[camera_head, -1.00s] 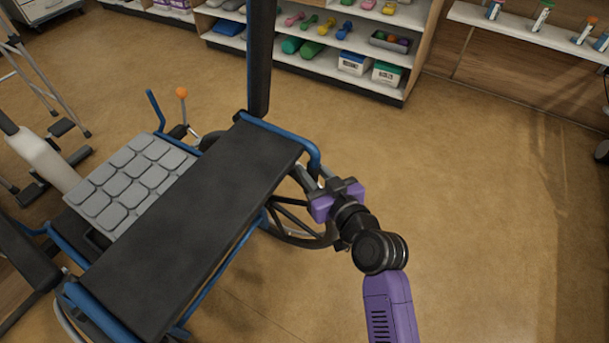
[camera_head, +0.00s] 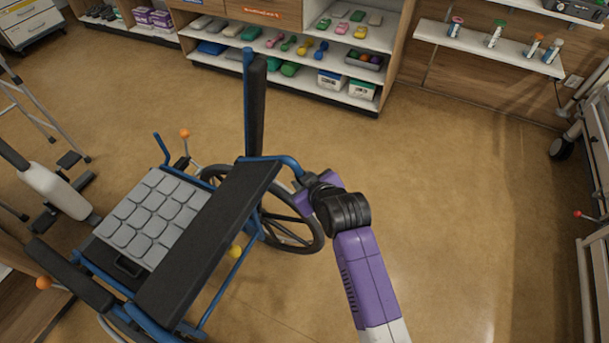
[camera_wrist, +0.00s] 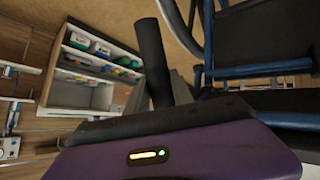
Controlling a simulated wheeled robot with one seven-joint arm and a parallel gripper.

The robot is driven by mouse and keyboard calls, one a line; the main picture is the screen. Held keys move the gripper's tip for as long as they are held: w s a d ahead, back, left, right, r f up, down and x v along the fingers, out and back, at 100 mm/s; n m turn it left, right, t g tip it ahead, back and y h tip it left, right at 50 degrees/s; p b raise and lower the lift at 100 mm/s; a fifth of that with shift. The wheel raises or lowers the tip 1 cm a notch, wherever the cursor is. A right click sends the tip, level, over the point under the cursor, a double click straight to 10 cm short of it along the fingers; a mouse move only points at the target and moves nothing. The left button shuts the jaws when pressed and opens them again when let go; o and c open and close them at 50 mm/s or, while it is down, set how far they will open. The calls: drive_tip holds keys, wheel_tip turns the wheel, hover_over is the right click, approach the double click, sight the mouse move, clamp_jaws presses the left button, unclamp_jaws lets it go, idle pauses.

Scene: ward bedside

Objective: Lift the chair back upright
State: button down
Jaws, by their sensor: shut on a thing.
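The chair is a wheelchair with a blue tube frame (camera_head: 205,290), a grey padded seat cushion (camera_head: 150,215) and a black back panel (camera_head: 215,235). The back panel is at a slant, its upper right corner by my gripper. A large spoked wheel (camera_head: 290,222) stands below my gripper. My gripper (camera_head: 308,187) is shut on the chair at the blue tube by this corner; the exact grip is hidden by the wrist. In the wrist view, a black cylindrical grip (camera_wrist: 154,62) stands up behind my purple gripper body, and the blue frame (camera_wrist: 265,68) lies at right.
A shelf (camera_head: 300,80) with coloured dumbbells and boxes is at the back. A wall ledge (camera_head: 490,45) holds small bottles. A walker frame (camera_head: 40,110) is at left, and a bed-like metal frame (camera_head: 592,230) is at right. The floor (camera_head: 450,190) between is clear.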

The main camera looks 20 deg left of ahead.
drive_tip(key=r+h+p, duration=0.1)
drive_tip(key=r+p, duration=0.1)
drive_tip(key=a+r+p, duration=0.1)
drive_tip(key=r+p, duration=0.1)
drive_tip(key=a+r+n+h+p, duration=0.1)
drive_tip(key=r+p, duration=0.1)
drive_tip(key=r, duration=0.1)
drive_tip(key=shift+w+g+h, duration=0.25)
drive_tip(key=shift+g+h, duration=0.05)
drive_tip(key=a+r+h, duration=0.1)
drive_tip(key=a+r+h+p, duration=0.1)
drive_tip(key=r, duration=0.1)
drive_tip(key=a+r+n+h+p, duration=0.1)
drive_tip(key=shift+w+a+r+g, duration=0.25)
drive_tip(key=shift+a+g, duration=0.05)
drive_tip(key=shift+w+a+r+n+h, duration=0.1)
drive_tip(key=shift+a+r+n+h, duration=0.3)
drive_tip(key=shift+a+r+h, duration=0.65)
drive_tip(key=shift+f, duration=0.1)
drive_tip(key=c, duration=1.1)
unclamp_jaws()
drive_tip(key=shift+f, duration=0.1)
drive_tip(key=shift+v, duration=3.9)
